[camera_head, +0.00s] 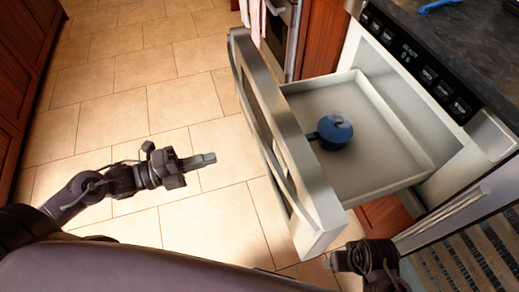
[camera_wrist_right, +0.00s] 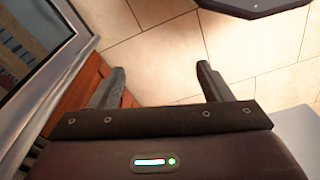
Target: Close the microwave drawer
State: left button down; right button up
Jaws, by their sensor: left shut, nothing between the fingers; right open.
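The microwave drawer (camera_head: 388,172) stands pulled out from its housing in the head view, with its tall steel front (camera_head: 272,125) facing left. A blue lidded pot (camera_head: 336,129) sits inside the drawer tray. My left gripper (camera_head: 212,159) is shut and empty, in the air to the left of the drawer front and apart from it. My right gripper shows only in part at the bottom of the head view, near the drawer front's lower corner. In the right wrist view, my right gripper (camera_wrist_right: 160,82) is open with nothing between its fingers.
A control panel (camera_head: 415,62) and dark countertop (camera_head: 458,38) are at upper right. Another appliance with a metal edge (camera_head: 452,212) and a dark rack is at lower right. Wooden cabinets (camera_head: 25,60) line the left. Tiled floor (camera_head: 150,70) is clear between.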

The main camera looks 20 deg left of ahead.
pick_arm(q)
send_near(269, 143)
jog(key=shift+b+x, duration=0.75)
jog(key=shift+x, duration=2.65)
pick_arm(e)
jog(key=shift+a+r+t, duration=0.15)
jog(key=shift+a+r, duration=0.1)
jog(key=shift+r, duration=0.4)
jog(key=shift+a+r+t, duration=0.15)
jog(key=shift+a+r, duration=0.1)
jog(key=shift+r, duration=0.35)
pick_arm(q)
jog(key=shift+w+f, duration=0.15)
jog(key=shift+w, duration=0.05)
